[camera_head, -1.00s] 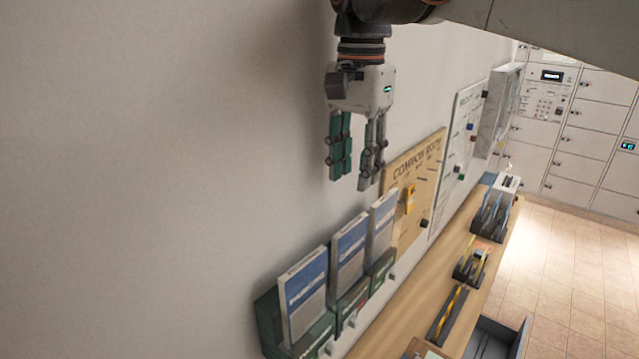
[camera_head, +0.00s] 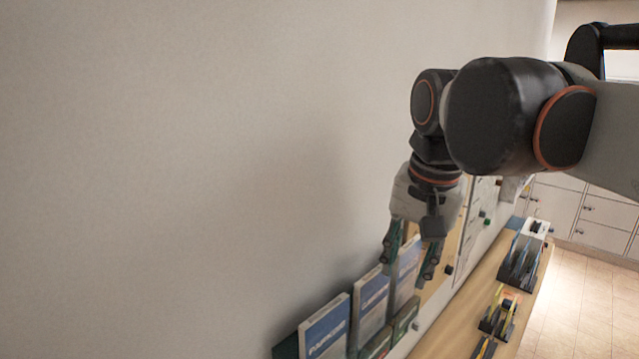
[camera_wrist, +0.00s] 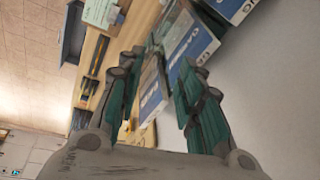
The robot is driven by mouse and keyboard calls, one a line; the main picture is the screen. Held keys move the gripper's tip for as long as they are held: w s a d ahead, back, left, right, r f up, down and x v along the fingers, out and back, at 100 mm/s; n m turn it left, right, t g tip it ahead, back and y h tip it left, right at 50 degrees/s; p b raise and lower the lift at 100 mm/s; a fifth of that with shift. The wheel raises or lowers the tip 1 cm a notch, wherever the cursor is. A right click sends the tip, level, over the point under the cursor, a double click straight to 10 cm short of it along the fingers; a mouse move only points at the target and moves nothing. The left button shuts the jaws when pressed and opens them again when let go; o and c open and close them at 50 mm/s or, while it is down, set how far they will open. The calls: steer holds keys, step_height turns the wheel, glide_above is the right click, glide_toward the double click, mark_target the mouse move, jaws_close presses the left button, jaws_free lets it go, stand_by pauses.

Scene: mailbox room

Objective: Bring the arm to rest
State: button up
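My gripper (camera_head: 408,262) hangs from my arm, fingers pointing down, in front of the wall and close to the blue-and-white brochures (camera_head: 371,305) in the head view. Its two fingers are spread with a gap between them, and nothing is held. In the wrist view my gripper (camera_wrist: 158,92) also shows open, with the brochures (camera_wrist: 152,88) seen beyond and between the fingers. I cannot tell whether a finger touches a brochure.
A wooden counter (camera_head: 452,318) runs along the wall, with a dark sorter (camera_head: 522,262) and a small holder (camera_head: 497,315) on it. Part of a notice board (camera_head: 482,212) shows behind my arm. White lockers (camera_head: 600,215) and tiled floor (camera_head: 575,300) are at right.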

steer(key=s+d+f+n+t, duration=0.2)
steer(key=s+d+f+n, duration=0.15)
steer(key=f, duration=0.55)
steer(key=s+d+f+n+t, duration=0.25)
steer(key=s+f, duration=0.25)
steer(key=f, duration=0.3)
step_height(320, 180, down, 24)
steer(key=b, duration=2.4)
steer(key=shift+a+r, duration=0.15)
steer(key=shift+r, duration=0.05)
